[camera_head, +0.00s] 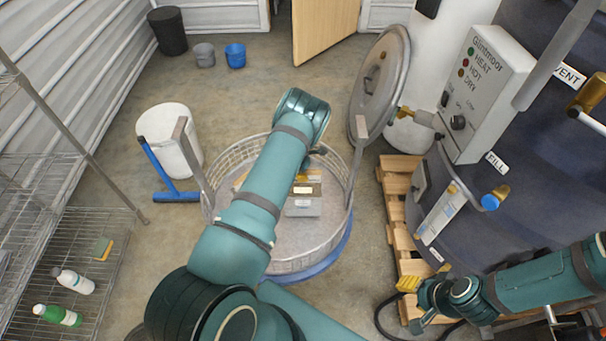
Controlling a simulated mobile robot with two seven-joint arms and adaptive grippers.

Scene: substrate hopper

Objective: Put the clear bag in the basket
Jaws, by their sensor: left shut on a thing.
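The round wire-mesh basket (222,222) stands on the floor in the middle, with a flat metal bottom and two tall upright bars. My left gripper (314,158) is over the basket, largely hidden behind its own wrist, and is shut. A greyish see-through bag (303,207) with a pale label shows just below it, within the basket's outline; I take this as the clear bag in its grip. Whether the bag touches the basket's bottom cannot be told. My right gripper (421,318) is low at the right, away from the basket; its fingers are unclear.
A large dark vessel with a control box (487,95) stands at the right on a wooden pallet (397,205). Its round lid (380,80) is beside the basket. A white bin (170,140) and blue squeegee (176,196) are left; a wire shelf (70,215) holds bottles.

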